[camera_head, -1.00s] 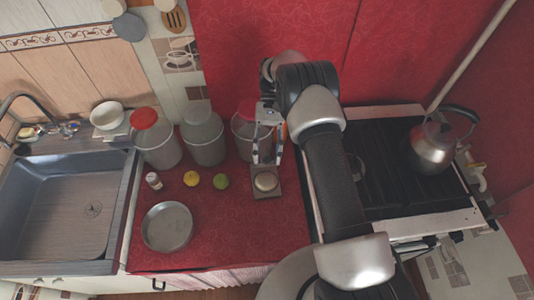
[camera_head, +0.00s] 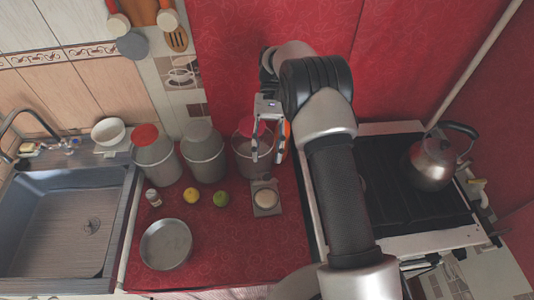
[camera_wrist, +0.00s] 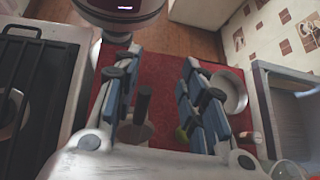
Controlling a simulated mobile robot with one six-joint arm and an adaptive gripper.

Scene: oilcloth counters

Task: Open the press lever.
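The press (camera_head: 267,211) stands on the red counter as a small grey base with a round cream disc. In the wrist view, a dark upright bar (camera_wrist: 142,102) shows between my fingers, left of centre; it looks like the press lever, but I cannot be sure. In the head view no lever can be told apart. My gripper (camera_head: 268,157) is open and points down, above and just behind the press in the picture. In the wrist view its two fingers (camera_wrist: 160,66) are spread wide, with nothing held between them.
Several lidded canisters (camera_head: 204,156) stand along the counter's back; one is partly behind my gripper. A lemon (camera_head: 191,195), a lime (camera_head: 221,199), a small jar (camera_head: 153,197) and a pan (camera_head: 166,245) are to the left. The stove with a kettle (camera_head: 434,164) is right, the sink (camera_head: 62,225) far left.

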